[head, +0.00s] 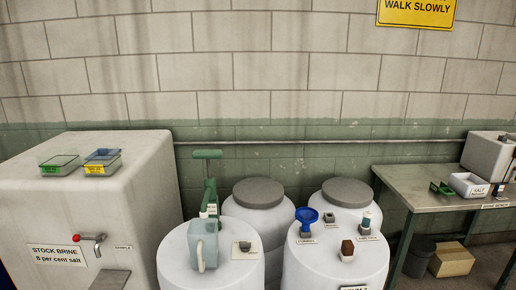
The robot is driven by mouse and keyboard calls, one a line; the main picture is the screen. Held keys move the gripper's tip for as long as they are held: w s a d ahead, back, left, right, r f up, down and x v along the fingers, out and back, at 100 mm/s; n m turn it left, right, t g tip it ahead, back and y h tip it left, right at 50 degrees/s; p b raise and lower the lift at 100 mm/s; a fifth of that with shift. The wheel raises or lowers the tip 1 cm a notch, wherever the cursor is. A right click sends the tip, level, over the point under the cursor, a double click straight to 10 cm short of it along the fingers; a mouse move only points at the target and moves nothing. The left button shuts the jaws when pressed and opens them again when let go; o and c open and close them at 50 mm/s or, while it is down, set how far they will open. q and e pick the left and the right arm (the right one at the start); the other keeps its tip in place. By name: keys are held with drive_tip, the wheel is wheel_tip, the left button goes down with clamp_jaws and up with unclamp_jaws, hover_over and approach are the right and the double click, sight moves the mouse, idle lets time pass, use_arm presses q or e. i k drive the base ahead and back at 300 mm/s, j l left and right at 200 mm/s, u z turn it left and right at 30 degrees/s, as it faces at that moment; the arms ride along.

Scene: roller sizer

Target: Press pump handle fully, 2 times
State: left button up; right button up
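The green pump has a T-shaped handle (207,154) that stands raised at the top of its rod, well above the drum. The pump body (210,195) is green with a pale label. It stands at the back of the front left white drum (185,265). A light blue-grey jug (203,245) stands in front of the pump and hides its lower part. Neither of my grippers shows in the head view, and nothing touches the handle.
A large white stock brine tank (110,200) with a red-handled tap (90,242) stands at left. A second front drum (335,265) carries a blue funnel (307,216) and small items. Two grey-lidded drums stand behind. A green bench (420,196) is at right.

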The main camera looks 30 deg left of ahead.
sight(207, 154)
drive_tip(key=u, duration=1.2)
